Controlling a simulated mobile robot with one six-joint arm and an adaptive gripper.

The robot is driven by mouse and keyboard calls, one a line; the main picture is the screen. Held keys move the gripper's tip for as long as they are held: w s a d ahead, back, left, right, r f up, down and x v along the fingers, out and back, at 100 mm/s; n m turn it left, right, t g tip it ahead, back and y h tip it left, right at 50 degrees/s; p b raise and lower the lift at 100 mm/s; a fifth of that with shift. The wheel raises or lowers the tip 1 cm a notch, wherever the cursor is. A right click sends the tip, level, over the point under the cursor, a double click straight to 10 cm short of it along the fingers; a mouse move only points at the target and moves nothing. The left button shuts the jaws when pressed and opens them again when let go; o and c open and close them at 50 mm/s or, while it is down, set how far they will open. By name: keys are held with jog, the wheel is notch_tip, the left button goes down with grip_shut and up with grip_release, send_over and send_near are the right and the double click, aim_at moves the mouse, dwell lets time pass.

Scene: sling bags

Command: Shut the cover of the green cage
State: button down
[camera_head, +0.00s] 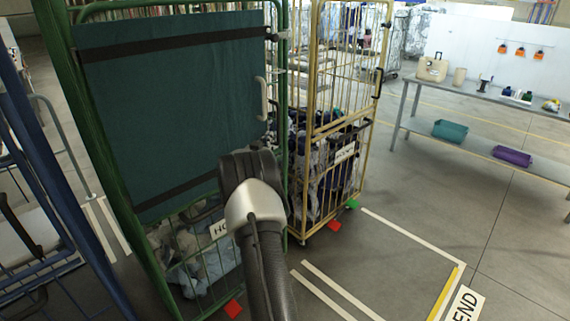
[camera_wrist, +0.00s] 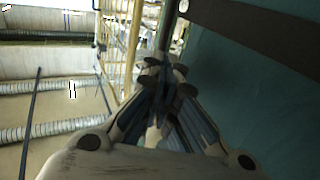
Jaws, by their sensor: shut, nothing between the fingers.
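The green cage (camera_head: 131,245) stands at the left of the head view. Its dark teal cover (camera_head: 170,100) spans the upper and middle front, with a black strap near the top and another near the bottom. A pale handle (camera_head: 262,98) sits near the cover's right edge. That edge lies close to the right green post; I cannot tell whether it is fastened. My gripper (camera_wrist: 165,78) is shut and empty, beside the cover (camera_wrist: 270,95) in the wrist view. In the head view my wrist hides its fingertips and the cover's lower right corner. Contact with the cover is unclear.
A yellow cage (camera_head: 336,125) with dark bags stands close on the right. Pale bags (camera_head: 185,255) fill the green cage's bottom. A blue frame (camera_head: 50,190) stands at the left. A table (camera_head: 450,92) is at the far right. The floor at front right is clear.

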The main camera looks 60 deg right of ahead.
jog(key=s+a+p, duration=0.2)
jog(key=s+a, duration=0.1)
jog(key=s, duration=0.7)
jog(key=shift+s+a, duration=0.25)
jog(key=shift+a, duration=0.05)
jog(key=shift+w, duration=0.1)
